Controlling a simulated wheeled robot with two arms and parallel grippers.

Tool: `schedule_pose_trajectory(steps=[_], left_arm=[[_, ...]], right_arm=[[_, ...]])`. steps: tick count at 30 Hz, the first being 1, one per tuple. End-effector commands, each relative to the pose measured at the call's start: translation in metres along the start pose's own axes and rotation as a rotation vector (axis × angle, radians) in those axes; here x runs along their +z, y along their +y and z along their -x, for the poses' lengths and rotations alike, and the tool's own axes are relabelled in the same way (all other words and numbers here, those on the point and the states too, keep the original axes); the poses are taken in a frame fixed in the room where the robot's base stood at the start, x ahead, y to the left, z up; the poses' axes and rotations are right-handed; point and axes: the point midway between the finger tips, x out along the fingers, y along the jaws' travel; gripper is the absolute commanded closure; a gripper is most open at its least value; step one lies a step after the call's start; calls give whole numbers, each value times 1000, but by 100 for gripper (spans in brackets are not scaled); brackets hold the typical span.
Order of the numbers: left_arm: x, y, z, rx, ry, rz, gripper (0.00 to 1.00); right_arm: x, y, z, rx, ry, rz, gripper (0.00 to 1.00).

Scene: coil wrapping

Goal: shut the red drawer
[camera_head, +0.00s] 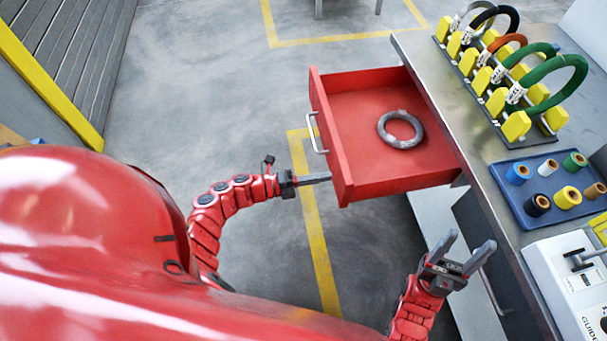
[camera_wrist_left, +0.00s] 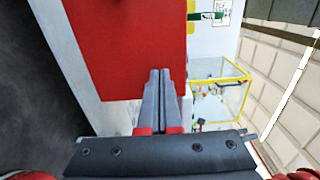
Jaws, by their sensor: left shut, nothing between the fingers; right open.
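The red drawer (camera_head: 358,166) stands pulled out from under the metal workbench, and a grey coil (camera_head: 400,129) lies inside it. A pale bar handle (camera_head: 315,133) is on its front panel. My left gripper (camera_head: 329,177) is shut and empty, at the near end of the drawer front, below the handle in the picture. In the left wrist view the shut fingers (camera_wrist_left: 159,75) show in front of a red surface (camera_wrist_left: 125,45); I cannot tell if they touch it. My right gripper (camera_head: 468,245) is open and empty, beside the bench, nearer than the drawer.
The workbench (camera_head: 480,150) carries a rack of coloured coils (camera_head: 515,75), a blue tray (camera_head: 542,208) of tape rolls and a white machine (camera_head: 570,285). A lower bench handle (camera_head: 495,292) is near my right gripper. Floor left of the drawer is clear.

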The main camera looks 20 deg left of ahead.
Motion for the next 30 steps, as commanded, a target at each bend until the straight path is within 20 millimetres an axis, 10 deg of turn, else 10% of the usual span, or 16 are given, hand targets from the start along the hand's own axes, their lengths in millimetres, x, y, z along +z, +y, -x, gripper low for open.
schedule_pose_trajectory(steps=[22,30], left_arm=[[0,1,-24,-1,2,-1,100],[-2,3,-67,-4,5,-3,100]], right_arm=[[0,0,-1,0,0,0,41],[3,-1,17,0,0,0,41]])
